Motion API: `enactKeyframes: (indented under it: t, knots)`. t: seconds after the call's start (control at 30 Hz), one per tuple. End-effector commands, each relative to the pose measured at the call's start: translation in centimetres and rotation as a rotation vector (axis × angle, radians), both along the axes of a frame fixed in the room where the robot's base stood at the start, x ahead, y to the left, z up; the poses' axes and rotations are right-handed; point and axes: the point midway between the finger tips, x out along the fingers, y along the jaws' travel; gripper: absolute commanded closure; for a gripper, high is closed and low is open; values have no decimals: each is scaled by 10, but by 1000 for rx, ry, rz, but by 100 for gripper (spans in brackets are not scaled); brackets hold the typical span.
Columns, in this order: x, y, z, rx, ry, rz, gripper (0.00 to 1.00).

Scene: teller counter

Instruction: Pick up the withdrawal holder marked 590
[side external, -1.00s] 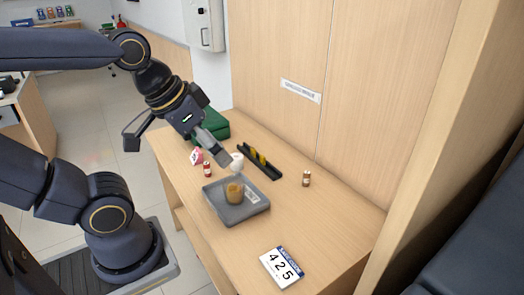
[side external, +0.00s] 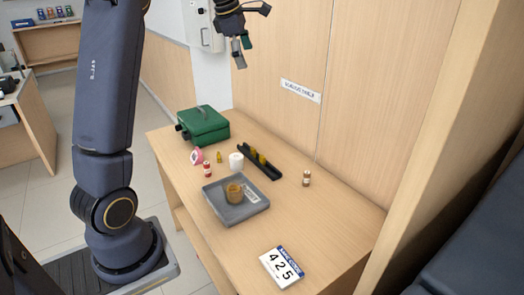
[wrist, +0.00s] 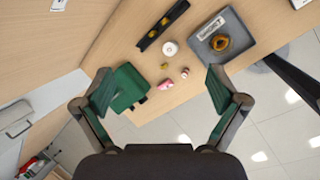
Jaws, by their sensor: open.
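No number 590 is readable in either view. A small pink and white holder (side external: 197,156) stands near the counter's left edge by the green box; its marking is too small to read. A pink item (wrist: 165,84), seemingly the same holder, shows in the wrist view. A blue and white card marked 425 (side external: 281,267) lies at the counter's front end. My gripper (side external: 241,52) is open and empty, high above the counter's back. In the wrist view, my gripper (wrist: 160,85) has its fingers spread wide, with nothing between the pads.
A green box (side external: 203,125) stands at the far left. A grey tray (side external: 225,217) holds a brown ring-like item (side external: 234,194). Nearby are a white cup (side external: 236,162), black rack (side external: 273,173), red-white cylinder (side external: 207,169) and small brown bottle (side external: 306,179). The counter's right side is mostly clear.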

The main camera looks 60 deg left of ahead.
Motion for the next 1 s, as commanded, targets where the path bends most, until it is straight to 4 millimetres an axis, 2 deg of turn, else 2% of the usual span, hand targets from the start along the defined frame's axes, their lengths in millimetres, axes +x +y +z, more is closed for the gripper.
enactKeyframes:
  t: [0.03, 0.17, 0.2, 0.3, 0.4, 0.5, 0.63, 0.77, 1.0]
  knots:
    - [5, 38, -24, -27, 33, 111, 4]
    - [0, 125, -90, -81, 108, 358, 4]
    - [-7, 149, -113, -94, 134, 416, 4]
    - [-32, 198, -173, -113, 202, 510, 4]
    - [-65, 231, -228, -134, 270, 574, 4]
    - [-93, 243, -267, -168, 326, 617, 4]
    - [-111, 250, -287, -188, 348, 646, 4]
    - [-113, 250, -307, -190, 349, 648, 4]
    - [-112, 250, -364, -189, 347, 646, 4]
